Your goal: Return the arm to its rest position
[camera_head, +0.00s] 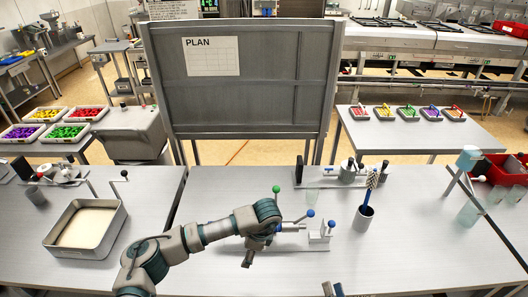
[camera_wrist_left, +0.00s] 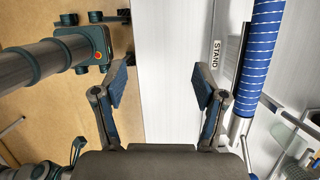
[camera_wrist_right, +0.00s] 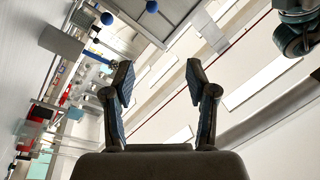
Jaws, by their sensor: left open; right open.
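My left arm (camera_head: 205,235) reaches in from the lower left over the middle table and bends down at the wrist. My left gripper (camera_head: 248,260) is small there, low beside a white stand with blue ball knobs (camera_head: 319,234). In the left wrist view my left gripper (camera_wrist_left: 160,88) is open with nothing between its fingers. My right gripper (camera_head: 332,289) shows only its fingertips at the bottom edge of the head view. In the right wrist view my right gripper (camera_wrist_right: 159,85) is open and empty. The rest of my right arm is hidden in the head view.
A cup with a striped brush (camera_head: 366,214) stands right of the blue-knobbed stand. A clamp stand (camera_head: 462,180) is at the right, a metal tray (camera_head: 62,247) at the left. A grey board (camera_head: 245,105) rises behind the table. The front right tabletop is clear.

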